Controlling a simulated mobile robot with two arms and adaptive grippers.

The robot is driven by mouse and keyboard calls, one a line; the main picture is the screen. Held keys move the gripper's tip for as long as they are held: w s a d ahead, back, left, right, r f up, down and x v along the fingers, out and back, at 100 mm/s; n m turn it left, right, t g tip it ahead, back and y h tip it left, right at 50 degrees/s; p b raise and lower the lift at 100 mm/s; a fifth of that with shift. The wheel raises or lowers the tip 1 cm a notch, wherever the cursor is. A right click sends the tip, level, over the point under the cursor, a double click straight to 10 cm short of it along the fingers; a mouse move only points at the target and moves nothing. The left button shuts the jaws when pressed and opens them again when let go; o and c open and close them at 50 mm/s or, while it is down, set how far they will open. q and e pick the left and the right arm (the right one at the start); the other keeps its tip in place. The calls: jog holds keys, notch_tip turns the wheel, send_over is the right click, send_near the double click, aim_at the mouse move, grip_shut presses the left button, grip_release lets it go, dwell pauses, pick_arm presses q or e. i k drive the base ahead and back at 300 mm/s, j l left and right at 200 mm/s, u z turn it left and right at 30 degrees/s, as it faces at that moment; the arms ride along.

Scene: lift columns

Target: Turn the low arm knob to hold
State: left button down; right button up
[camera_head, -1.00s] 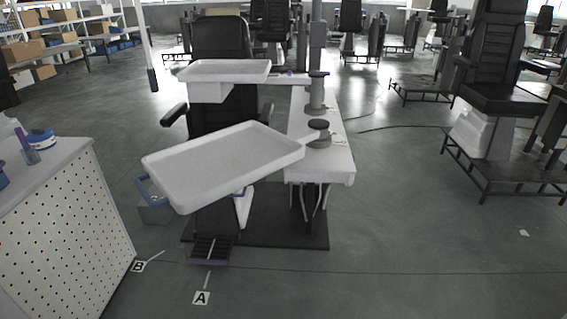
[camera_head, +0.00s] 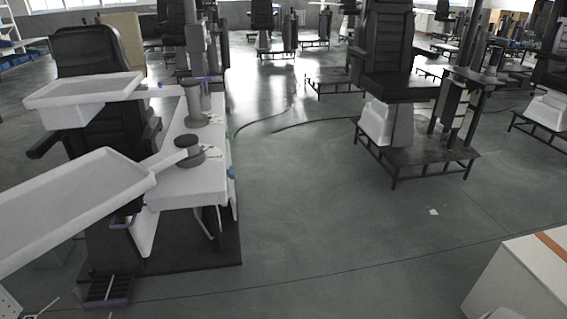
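The lift column unit stands at the left with two white trays on arms. The lower tray (camera_head: 75,205) is nearest me, and its low arm (camera_head: 163,158) runs to a pivot with a dark round cap (camera_head: 187,142) on a white cabinet (camera_head: 185,188). The upper tray (camera_head: 82,92) is behind it, with its arm reaching another grey pivot (camera_head: 193,105). A small green part (camera_head: 229,135) and a small blue part (camera_head: 231,173) sit on the cabinet's right side. I cannot tell which part is the low arm knob or its setting. Neither gripper is in view.
A black chair (camera_head: 92,60) stands behind the trays, with a dark base and footplate (camera_head: 108,289) below. A white box with an orange strip (camera_head: 540,270) is at the lower right. Open grey floor (camera_head: 320,215) lies between. Other chairs stand farther back.

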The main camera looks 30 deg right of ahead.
aim_at(230, 172)
jog(key=l+z, duration=0.15)
jog(key=l, duration=0.5)
jog(key=i+l+z, duration=0.1)
jog(key=l, duration=0.55)
jog(key=i+l+z, duration=0.4)
jog(key=i, duration=0.15)
jog(key=i+l+z, duration=0.35)
jog(key=i, duration=0.2)
jog(key=i+z, duration=0.4)
jog(key=i, duration=0.2)
jog(key=i+l+u, duration=0.1)
jog(key=i+u, duration=0.3)
jog(key=i+l+u, duration=0.25)
jog(key=i+u, duration=0.2)
jog(key=i, duration=0.15)
